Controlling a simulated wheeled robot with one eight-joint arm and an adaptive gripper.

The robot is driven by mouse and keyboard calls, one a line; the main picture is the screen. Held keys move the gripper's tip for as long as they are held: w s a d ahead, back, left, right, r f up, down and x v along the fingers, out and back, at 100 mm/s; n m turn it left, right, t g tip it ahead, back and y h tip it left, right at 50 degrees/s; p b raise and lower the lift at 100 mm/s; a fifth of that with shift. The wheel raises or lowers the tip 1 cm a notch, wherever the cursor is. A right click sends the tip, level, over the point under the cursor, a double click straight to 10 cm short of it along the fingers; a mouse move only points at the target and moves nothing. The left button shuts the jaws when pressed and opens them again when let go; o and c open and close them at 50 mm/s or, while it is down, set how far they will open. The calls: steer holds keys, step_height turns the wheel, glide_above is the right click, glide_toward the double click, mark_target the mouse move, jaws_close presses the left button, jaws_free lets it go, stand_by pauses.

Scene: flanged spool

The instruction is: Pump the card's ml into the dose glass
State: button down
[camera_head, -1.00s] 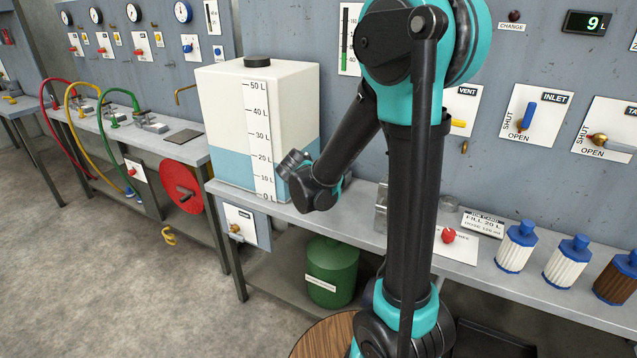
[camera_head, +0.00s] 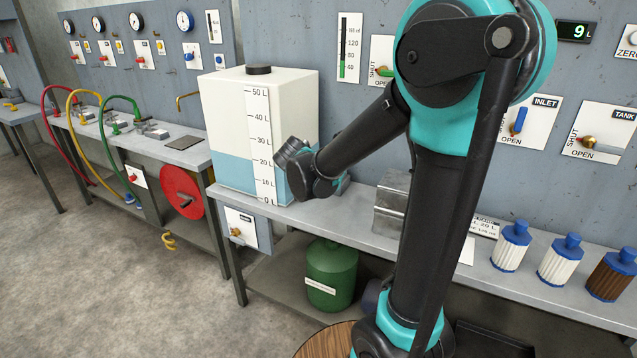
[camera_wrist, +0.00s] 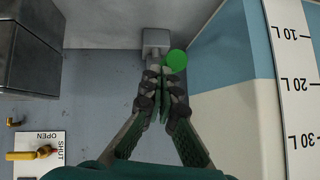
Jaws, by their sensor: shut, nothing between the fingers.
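The job card (camera_head: 485,226) lies on the bench, partly behind my arm; "20 L" shows, but its dose line is too small to read surely. A wall gauge (camera_head: 348,48) marked in ml has a green column low in its scale. I cannot make out the dose glass surely. In the wrist view, my gripper (camera_wrist: 164,78) is shut and empty. Its fingertips are close beside a green round knob (camera_wrist: 176,60) near a small grey block (camera_wrist: 156,39); contact cannot be told. In the head view the fingers are hidden behind my wrist.
The white tank (camera_head: 225,110) stands left of my wrist, and close right in the wrist view. A grey metal box (camera_head: 392,203) stands to the right. Ribbed bottles (camera_head: 511,246) line the bench's right. INLET (camera_head: 520,121) and TANK (camera_head: 590,142) levers are on the wall.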

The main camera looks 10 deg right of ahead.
steer(key=v, duration=0.6)
steer(key=shift+s+a, duration=0.3)
steer(key=shift+s, duration=0.15)
stand_by(1.0)
